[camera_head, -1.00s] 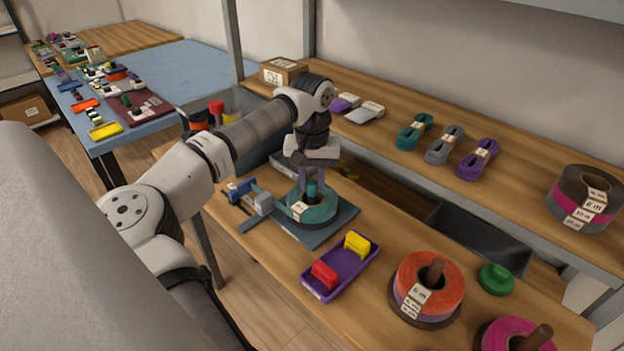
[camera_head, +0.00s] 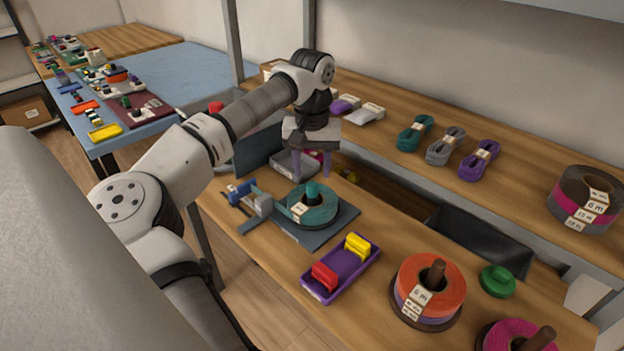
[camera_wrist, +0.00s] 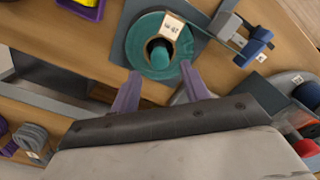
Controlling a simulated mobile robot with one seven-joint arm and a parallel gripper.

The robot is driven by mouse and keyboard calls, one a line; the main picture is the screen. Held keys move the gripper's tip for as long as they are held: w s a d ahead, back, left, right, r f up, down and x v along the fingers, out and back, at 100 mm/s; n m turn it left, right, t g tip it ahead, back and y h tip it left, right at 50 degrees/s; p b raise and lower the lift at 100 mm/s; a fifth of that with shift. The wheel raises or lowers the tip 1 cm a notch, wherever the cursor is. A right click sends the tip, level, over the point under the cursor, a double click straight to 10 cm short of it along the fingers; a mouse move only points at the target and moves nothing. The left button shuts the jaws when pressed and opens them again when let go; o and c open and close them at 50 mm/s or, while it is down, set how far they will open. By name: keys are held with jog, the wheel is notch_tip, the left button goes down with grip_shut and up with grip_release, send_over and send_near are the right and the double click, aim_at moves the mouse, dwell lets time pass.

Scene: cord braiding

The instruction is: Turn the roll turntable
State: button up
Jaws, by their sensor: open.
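The roll turntable is a teal cord roll (camera_head: 309,209) with a dark core and a teal post, set on a dark grey plate (camera_head: 340,222). A white paper label is on the roll's near side. In the wrist view the teal roll (camera_wrist: 138,50) is at the top, with its label at the upper right of the core. My gripper (camera_head: 312,173) has purple fingers, spread open and empty. It is above and behind the roll, apart from it. In the wrist view my gripper (camera_wrist: 158,82) has its fingertips near the roll's lower edge.
A blue and grey clamp (camera_head: 250,198) stands left of the roll. A purple tray (camera_head: 341,269) with red and yellow blocks lies in front. An orange roll (camera_head: 430,280) and a green disc (camera_head: 497,280) are to the right. Cord bundles (camera_head: 446,146) lie on the back shelf.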

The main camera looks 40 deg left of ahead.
notch_tip(320, 180, up, 10)
jog(key=shift+f, duration=0.15)
jog(key=shift+f, duration=0.1)
dwell(0.6)
